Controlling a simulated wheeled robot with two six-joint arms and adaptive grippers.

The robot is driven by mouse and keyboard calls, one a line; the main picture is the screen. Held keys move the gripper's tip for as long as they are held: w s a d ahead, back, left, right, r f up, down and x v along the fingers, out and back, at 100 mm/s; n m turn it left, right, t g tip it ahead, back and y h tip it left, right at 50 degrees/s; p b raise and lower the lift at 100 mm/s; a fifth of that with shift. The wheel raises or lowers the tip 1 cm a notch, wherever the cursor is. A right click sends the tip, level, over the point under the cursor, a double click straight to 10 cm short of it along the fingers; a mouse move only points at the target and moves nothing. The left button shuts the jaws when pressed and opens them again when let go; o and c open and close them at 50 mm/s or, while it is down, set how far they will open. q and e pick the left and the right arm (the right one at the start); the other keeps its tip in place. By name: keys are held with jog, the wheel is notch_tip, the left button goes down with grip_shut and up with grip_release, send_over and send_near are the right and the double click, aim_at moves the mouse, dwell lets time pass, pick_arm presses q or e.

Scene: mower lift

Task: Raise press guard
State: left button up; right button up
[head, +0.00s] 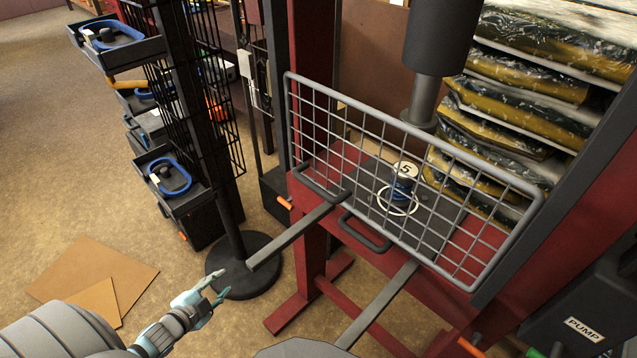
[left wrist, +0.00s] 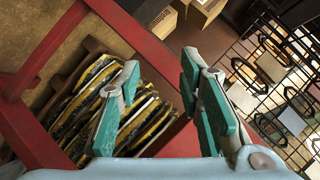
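The press guard (head: 490,195) is a grey wire-mesh panel in a thick tubular frame. In the head view it stands in front of the press bed, below the dark ram (head: 435,60). A dark loop handle (head: 365,238) shows near its lower edge, with another dark loop (head: 318,188) to the left. A blue part (head: 403,188) on the bed shows through the mesh. My left gripper (head: 214,290) is at the lower left, well apart from the guard. In the left wrist view its fingers (left wrist: 160,75) are spread with nothing between them. My right gripper is out of view.
The red press frame (head: 310,225) surrounds the bed. Two grey bars (head: 295,238) jut toward me. A black rack with trays (head: 175,185) stands left on a round base (head: 243,268). Shelves of bags (head: 540,60) are behind. Cardboard (head: 95,270) lies on the otherwise open left floor.

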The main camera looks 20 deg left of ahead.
pick_arm(q)
jog(key=w+d+r+m+t+h, duration=0.1)
jog(key=w+r+m+t+h, duration=0.3)
jog(key=r, duration=0.8)
jog(key=m+g+h+b, duration=0.2)
jog(key=m+h, duration=0.8)
jog(key=m, duration=0.4)
send_near(313, 184)
jog(key=shift+n, duration=0.3)
jog(key=x, duration=0.6)
jog(key=p+x, duration=0.1)
jog(key=x, duration=0.2)
jog(key=shift+f, duration=0.3)
jog(key=shift+w+d, duration=0.35)
jog(key=shift+c, duration=0.3)
grip_shut()
